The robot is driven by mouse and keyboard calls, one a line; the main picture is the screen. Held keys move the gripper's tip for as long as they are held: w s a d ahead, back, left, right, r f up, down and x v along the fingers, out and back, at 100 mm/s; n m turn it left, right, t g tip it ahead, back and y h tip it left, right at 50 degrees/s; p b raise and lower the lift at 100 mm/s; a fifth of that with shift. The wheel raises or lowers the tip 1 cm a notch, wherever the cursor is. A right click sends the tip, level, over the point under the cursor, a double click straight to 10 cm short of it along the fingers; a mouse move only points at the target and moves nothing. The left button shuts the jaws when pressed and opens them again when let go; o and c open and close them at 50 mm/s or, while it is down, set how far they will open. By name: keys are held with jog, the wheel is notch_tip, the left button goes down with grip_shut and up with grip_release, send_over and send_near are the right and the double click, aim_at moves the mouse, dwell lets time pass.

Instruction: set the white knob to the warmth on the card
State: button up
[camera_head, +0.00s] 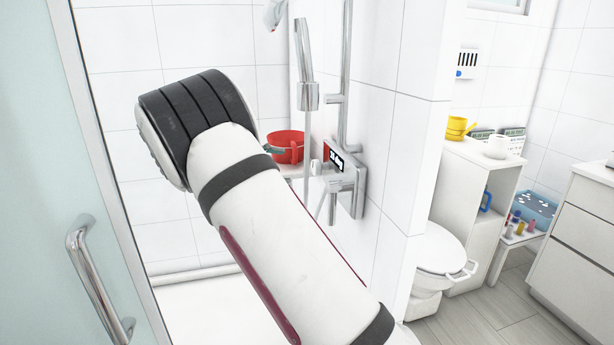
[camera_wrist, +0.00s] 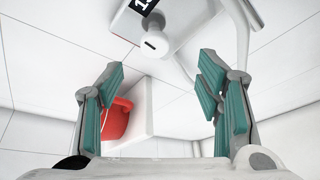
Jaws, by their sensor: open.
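The white knob (camera_wrist: 153,44) shows in the wrist view as a round face with a short dark mark, below a black display (camera_wrist: 145,6) that the frame cuts off. In the head view the knob (camera_head: 316,167) is small, beside the dark display (camera_head: 338,156) on the shower's wall unit (camera_head: 357,192); I cannot read its digits surely. My gripper (camera_wrist: 160,68) is open and empty, its teal-padded fingers apart on either side below the knob, not touching it. In the head view my arm hides most of the gripper. A white card (camera_head: 467,63) with black bars and a blue mark hangs on the far wall.
A red bowl (camera_head: 286,147) sits on a shelf near my gripper; it also shows in the wrist view (camera_wrist: 116,120). A hand shower (camera_head: 306,75) and its hose hang by the wall unit. A glass door with a handle (camera_head: 92,280) stands left, a toilet (camera_head: 440,258) right.

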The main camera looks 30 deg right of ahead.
aim_at(313, 168)
jog(key=shift+h, duration=0.3)
jog(key=x, duration=0.4)
jog(key=w+x, duration=0.1)
jog(key=x, duration=0.8)
jog(key=shift+w+f, duration=0.25)
jog(key=shift+f, duration=0.2)
jog(key=c, duration=1.2)
